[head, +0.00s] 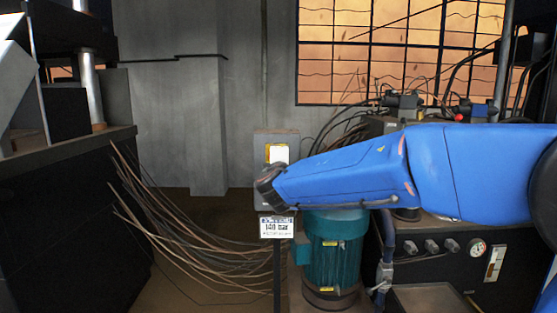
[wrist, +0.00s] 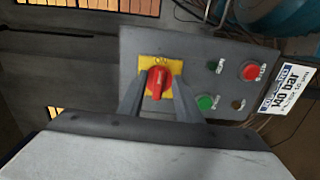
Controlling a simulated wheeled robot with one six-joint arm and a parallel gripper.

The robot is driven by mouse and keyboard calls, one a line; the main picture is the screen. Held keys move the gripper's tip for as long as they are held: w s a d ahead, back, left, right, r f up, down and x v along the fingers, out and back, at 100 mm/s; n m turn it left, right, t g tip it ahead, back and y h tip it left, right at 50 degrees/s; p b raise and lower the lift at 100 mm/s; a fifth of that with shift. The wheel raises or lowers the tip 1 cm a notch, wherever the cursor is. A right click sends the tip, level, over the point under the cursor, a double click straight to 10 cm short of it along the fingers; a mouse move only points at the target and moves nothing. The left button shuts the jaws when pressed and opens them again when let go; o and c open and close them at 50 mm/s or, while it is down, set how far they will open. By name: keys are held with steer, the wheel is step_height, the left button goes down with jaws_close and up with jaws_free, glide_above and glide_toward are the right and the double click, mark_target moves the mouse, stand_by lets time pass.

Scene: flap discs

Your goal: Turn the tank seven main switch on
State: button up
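A grey switch box (wrist: 215,48) fills the middle of the wrist view; it also shows in the head view (head: 262,136), partly behind my arm. On it is a red rotary main switch (wrist: 158,83) on a yellow plate (wrist: 177,67). The knob's handle runs roughly up and down in the wrist picture. In the head view the switch and fingertips are hidden.
The box also carries a red button (wrist: 250,71), a green button (wrist: 206,102) and small lamps. A white "140 bar" label (head: 277,228) hangs below it. A teal motor (head: 333,250) stands close on the right. Loose cables (head: 190,235) run at the left.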

steer(key=s, duration=1.7)
steer(key=shift+s, duration=0.2)
steer(key=s+d+f+m+g+h, duration=0.2)
steer(key=s+d+f+m, duration=0.15)
steer(key=d, duration=0.55)
steer(key=s+d+f+m+g+h, duration=0.2)
steer(key=d+f+m+g, duration=0.15)
steer(key=d, duration=0.45)
steer(key=s+d+f+m+g+h, duration=0.2)
steer(key=d+f, duration=0.3)
steer(key=d, duration=0.4)
steer(key=s+d+f+m+g+y, duration=0.2)
steer(key=s+d+f+m+g, duration=0.3)
steer(key=s+f, duration=0.55)
steer(key=s+a+f+m+y, duration=0.1)
steer(key=s+f+m+y, duration=0.1)
steer(key=s, duration=0.3)
steer(key=s+a+f+m+y, duration=0.1)
steer(key=s+f+y, duration=0.1)
steer(key=s, duration=0.3)
steer(key=shift+s+a+m+g, duration=0.35)
steer(key=shift+s+m, duration=0.05)
